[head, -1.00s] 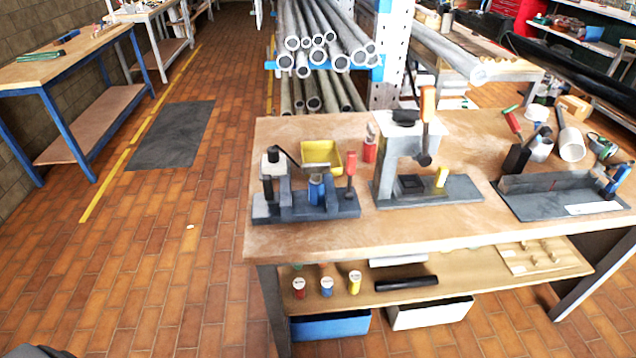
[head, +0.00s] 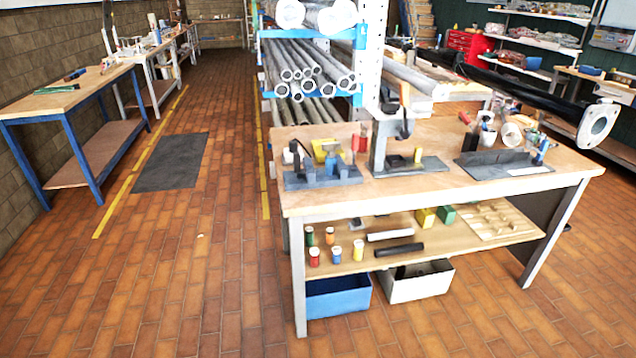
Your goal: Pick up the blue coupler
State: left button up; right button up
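On the lower shelf of the workbench stands a small upright cylinder with a blue body and a pale top (head: 336,256); it looks like the blue coupler. A red one (head: 314,258) is on its left and a yellow one (head: 358,251) on its right. A green one (head: 309,237) and an orange one (head: 330,236) stand behind. Another blue cylindrical part (head: 331,164) sits in the dark fixture on the bench top, small in view. Neither of my grippers shows.
The wooden workbench (head: 430,192) has a press and fixtures on top. Its shelf also holds a black tube (head: 399,250), a white tube (head: 390,235) and a pegged board (head: 490,220). A blue bin (head: 338,299) and a white bin (head: 416,283) sit below. Floor in front and left is clear.

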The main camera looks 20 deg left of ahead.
aim_at(330, 168)
jog(key=z, duration=0.65)
jog(key=i, duration=0.45)
jog(key=z, duration=0.6)
jog(key=i, duration=0.95)
jog(key=u, duration=0.85)
jog(key=i, duration=0.6)
jog(key=u, duration=0.7)
